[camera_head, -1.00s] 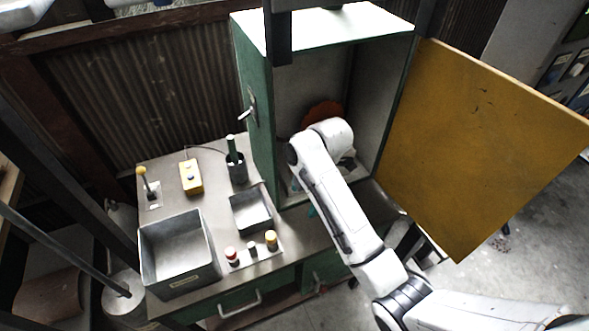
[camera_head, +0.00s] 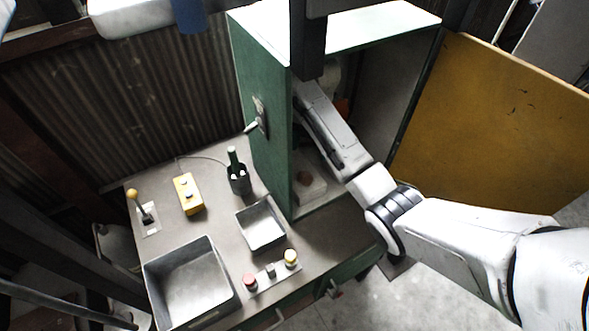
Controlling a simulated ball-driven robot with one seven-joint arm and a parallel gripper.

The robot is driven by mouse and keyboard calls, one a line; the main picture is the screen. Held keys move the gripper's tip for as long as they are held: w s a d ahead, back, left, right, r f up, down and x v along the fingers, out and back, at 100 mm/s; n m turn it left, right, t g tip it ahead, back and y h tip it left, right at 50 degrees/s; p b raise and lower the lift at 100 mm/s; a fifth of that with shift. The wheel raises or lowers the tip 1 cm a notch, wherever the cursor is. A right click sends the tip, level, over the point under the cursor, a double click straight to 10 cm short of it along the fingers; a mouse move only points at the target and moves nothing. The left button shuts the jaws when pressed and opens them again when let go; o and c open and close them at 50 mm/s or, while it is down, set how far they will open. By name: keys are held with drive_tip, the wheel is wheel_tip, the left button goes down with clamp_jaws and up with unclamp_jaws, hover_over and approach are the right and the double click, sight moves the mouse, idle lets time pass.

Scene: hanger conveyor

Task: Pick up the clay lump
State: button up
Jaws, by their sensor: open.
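My arm reaches into the cabinet from the right, above and to the right of the lump. My gripper is hidden inside, behind the cabinet's front edge and the dark post, so its fingers do not show. I cannot tell how far they are from the lump.
The yellow door (camera_head: 490,130) stands open at the right. A dark post (camera_head: 308,45) hangs before the cabinet. The bench left of it holds a large metal bin (camera_head: 233,290), a small tray (camera_head: 283,236), a bottle in a dark cup (camera_head: 238,182) and a yellow button box (camera_head: 187,194).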

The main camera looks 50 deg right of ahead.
sight(305, 174)
drive_tip(key=f+b, duration=0.2)
drive_tip(key=f, duration=0.1)
drive_tip(key=f+b, duration=0.2)
drive_tip(key=shift+w+a, duration=0.15)
drive_tip(key=shift+a, duration=0.15)
drive_tip(key=shift+a+f+b, duration=0.2)
drive_tip(key=shift+f+b, duration=0.7)
drive_tip(key=shift+f, duration=0.15)
drive_tip(key=shift+s+a+f+p, duration=0.15)
drive_tip(key=shift+s+f+p, duration=0.1)
drive_tip(key=shift+p, duration=0.15)
drive_tip(key=shift+a+f, duration=0.15)
drive_tip(key=shift+f, duration=1.3)
drive_tip(key=c, duration=1.2)
drive_tip(key=shift+o, duration=0.2)
drive_tip(key=shift+r+p, duration=0.15)
drive_tip(key=shift+p, duration=0.15)
